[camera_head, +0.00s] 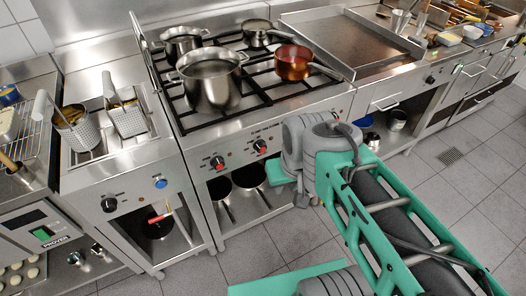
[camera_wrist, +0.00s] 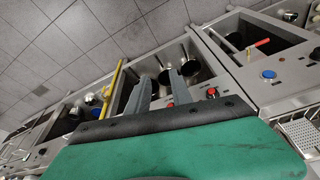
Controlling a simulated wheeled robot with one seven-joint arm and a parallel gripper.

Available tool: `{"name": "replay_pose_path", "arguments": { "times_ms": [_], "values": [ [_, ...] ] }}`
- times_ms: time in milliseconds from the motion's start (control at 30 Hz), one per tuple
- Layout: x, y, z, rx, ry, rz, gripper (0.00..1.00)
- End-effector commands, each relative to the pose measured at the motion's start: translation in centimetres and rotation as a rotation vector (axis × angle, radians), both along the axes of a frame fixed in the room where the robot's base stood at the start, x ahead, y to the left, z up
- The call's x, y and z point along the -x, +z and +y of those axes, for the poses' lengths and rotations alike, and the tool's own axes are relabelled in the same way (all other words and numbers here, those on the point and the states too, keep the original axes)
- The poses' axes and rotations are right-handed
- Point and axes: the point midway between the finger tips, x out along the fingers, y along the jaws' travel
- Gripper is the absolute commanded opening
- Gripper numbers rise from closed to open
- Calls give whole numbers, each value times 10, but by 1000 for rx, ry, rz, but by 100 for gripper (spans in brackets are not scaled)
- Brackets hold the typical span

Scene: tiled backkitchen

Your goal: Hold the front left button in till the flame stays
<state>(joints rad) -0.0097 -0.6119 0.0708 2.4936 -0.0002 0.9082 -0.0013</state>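The stove (camera_head: 300,95) has a front panel with dark knobs with red parts. The left red knob (camera_head: 217,162) and another red knob (camera_head: 260,146) are in clear view; my arm hides part of the panel further right. A red knob (camera_wrist: 212,92) also shows in the wrist view, just right of the fingers. I see no flame under the pots. My gripper (camera_wrist: 162,80) is in front of the stove, its two grey fingers apart and empty, not touching a knob. In the head view my own arm hides the fingers.
A large pot (camera_head: 210,82), a copper pan (camera_head: 293,62) and other pots stand on the burners. A fryer with baskets (camera_head: 125,110) and a blue button (camera_head: 160,183) is left of the stove. A griddle (camera_head: 345,40) is right. Tiled floor in front is clear.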

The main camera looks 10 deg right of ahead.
Motion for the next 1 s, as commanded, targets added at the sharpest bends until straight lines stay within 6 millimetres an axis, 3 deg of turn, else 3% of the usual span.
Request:
{"name": "replay_pose_path", "arguments": {
  "times_ms": [300,1000],
  "values": [
    [0,0,0,0,0,0,0],
    [0,0,0,0,0,0,0]
  ]
}}
